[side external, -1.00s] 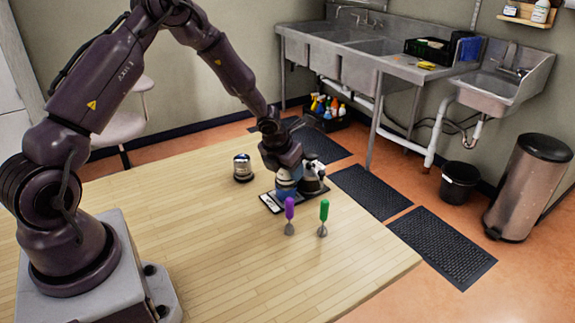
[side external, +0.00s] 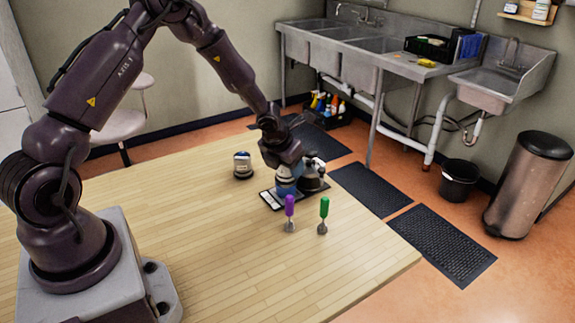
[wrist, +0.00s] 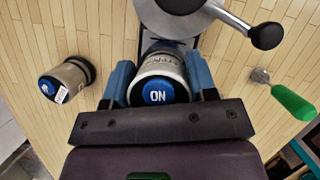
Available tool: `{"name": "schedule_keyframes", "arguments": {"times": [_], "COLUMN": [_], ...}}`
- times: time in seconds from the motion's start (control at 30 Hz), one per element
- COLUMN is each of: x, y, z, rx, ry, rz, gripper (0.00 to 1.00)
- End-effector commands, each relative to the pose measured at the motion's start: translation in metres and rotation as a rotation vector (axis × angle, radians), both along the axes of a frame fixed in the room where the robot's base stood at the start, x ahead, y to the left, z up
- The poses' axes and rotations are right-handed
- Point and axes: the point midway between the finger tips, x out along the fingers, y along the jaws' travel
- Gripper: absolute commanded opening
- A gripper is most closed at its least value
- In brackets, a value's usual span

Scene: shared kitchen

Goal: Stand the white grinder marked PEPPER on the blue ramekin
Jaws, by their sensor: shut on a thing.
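My gripper (wrist: 158,88) is shut on a pale grinder (wrist: 160,68) with a round blue top marked ON. The lettering on its side is too blurred to read. A strip of blue, apparently the blue ramekin (wrist: 163,44), shows just past the grinder's lower end in the wrist view. I cannot tell whether the two touch. In the side view my gripper (side external: 287,185) is low over a black flat pad (side external: 268,199), and its fingers hide most of the grinder and ramekin. A second grinder-like jar with a blue top (wrist: 65,80) stands apart to the left.
A metal pot with a black handle (side external: 312,178) stands close to the right of my gripper. A purple-handled tool (side external: 289,212) and a green-handled tool (side external: 324,212) stand in front. The table's near and left parts (side external: 215,240) are clear.

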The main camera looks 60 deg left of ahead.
Motion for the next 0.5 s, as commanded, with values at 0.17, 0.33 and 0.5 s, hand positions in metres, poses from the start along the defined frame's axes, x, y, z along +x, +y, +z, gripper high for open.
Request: {"name": "schedule_keyframes", "arguments": {"times": [0.17, 0.33, 0.5], "x": [0.0005, 0.0007, 0.0007], "y": [0.0, 0.0, 0.0001], "z": [-0.0003, -0.0033, -0.0067], "rx": [0.001, -0.001, 0.001], "ry": [-0.002, -0.002, -0.002], "rz": [0.0, 0.001, 0.0], "gripper": [0.14, 0.14, 0.14]}}
